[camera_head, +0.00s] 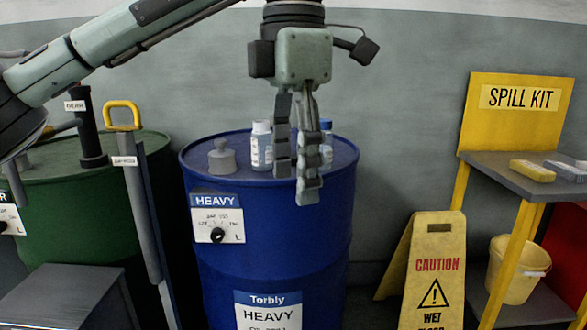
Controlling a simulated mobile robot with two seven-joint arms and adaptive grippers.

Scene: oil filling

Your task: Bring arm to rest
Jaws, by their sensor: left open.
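My left arm comes in from the upper left. My left gripper (298,172) points down in front of and over the top of the blue drum (272,245), with its fingers open and nothing visible between them. The fingers hide part of the drum's lid. On the lid stand a grey cap-like fitting (222,158), a white bottle (261,147) and a blue-capped bottle (326,146), partly hidden behind the fingers. My right gripper is not in the picture.
A green drum (75,205) with a dark pump tube (88,130) and a yellow-handled rod (122,115) stands left. A yellow caution sign (437,270), a spill kit stand (515,120) and a yellow bucket (515,270) are right. The wall above the sign is clear.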

